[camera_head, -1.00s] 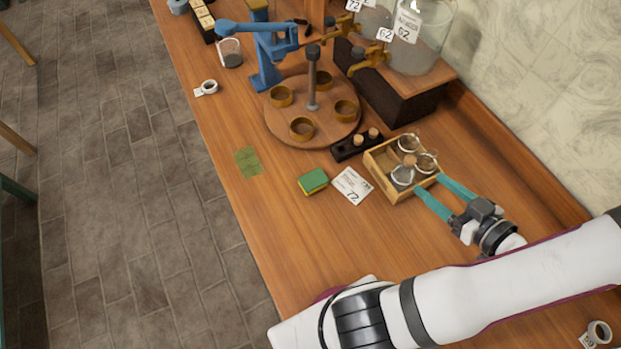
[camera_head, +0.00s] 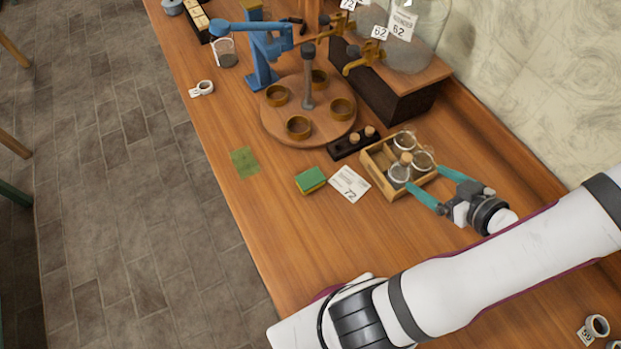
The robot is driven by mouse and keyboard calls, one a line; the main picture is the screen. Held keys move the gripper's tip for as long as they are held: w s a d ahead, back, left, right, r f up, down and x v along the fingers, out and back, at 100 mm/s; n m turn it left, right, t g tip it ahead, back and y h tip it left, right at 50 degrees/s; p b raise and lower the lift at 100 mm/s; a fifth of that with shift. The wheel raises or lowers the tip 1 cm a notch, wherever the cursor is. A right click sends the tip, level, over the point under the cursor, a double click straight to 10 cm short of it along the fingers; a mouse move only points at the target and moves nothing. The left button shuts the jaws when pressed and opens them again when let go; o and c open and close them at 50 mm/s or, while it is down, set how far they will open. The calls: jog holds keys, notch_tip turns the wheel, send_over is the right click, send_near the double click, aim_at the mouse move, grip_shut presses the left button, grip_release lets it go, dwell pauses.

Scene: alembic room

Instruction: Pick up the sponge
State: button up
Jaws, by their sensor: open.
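The sponge (camera_head: 311,180) is a small block, green on top and yellow below. It lies flat on the wooden table, left of a white label card. My gripper (camera_head: 424,184) has teal fingers spread apart, with nothing seen held between them. It is to the right of the sponge, at the right edge of a wooden tray of glass jars, clearly apart from the sponge. I cannot tell how high the fingertips are above the table.
The wooden tray (camera_head: 378,180) with glass jars and the card (camera_head: 349,184) lie between gripper and sponge. A round wooden stand (camera_head: 270,128), a dark block (camera_head: 343,149) and a blue press (camera_head: 262,62) are behind. A green patch (camera_head: 244,162) is left. Table in front of the sponge is clear.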

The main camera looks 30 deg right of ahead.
jog(key=w+r+g+h, duration=0.1)
jog(key=w+r+g, duration=0.1)
jog(key=g, duration=0.1)
jog(key=w+a+r+g+h, duration=0.1)
jog(key=r+g+h, duration=0.1)
jog(key=g, duration=0.1)
jog(key=w+a+r+g+h, duration=0.1)
jog(key=w+r+g, duration=0.1)
jog(key=g, duration=0.1)
jog(key=shift+w+r+g+h, duration=0.1)
jog(key=shift+w+g+h, duration=0.2)
jog(key=shift+w+h, duration=0.1)
jog(key=w+a+r+n, duration=0.1)
jog(key=w+a+n, duration=0.3)
jog(key=a, duration=0.1)
jog(key=r+n+g+y, duration=0.1)
jog(key=r+n+y, duration=0.1)
jog(key=n, duration=0.5)
send_over(309, 179)
jog(key=s, duration=0.4)
jog(key=w+a+f+n, duration=0.2)
jog(key=w+a+n, duration=0.25)
jog(key=n, duration=0.25)
jog(key=shift+n+g, duration=0.3)
jog(key=x, duration=1.6)
jog(key=shift+s+a, duration=0.15)
jog(key=shift+s, duration=0.25)
jog(key=c, duration=1.4)
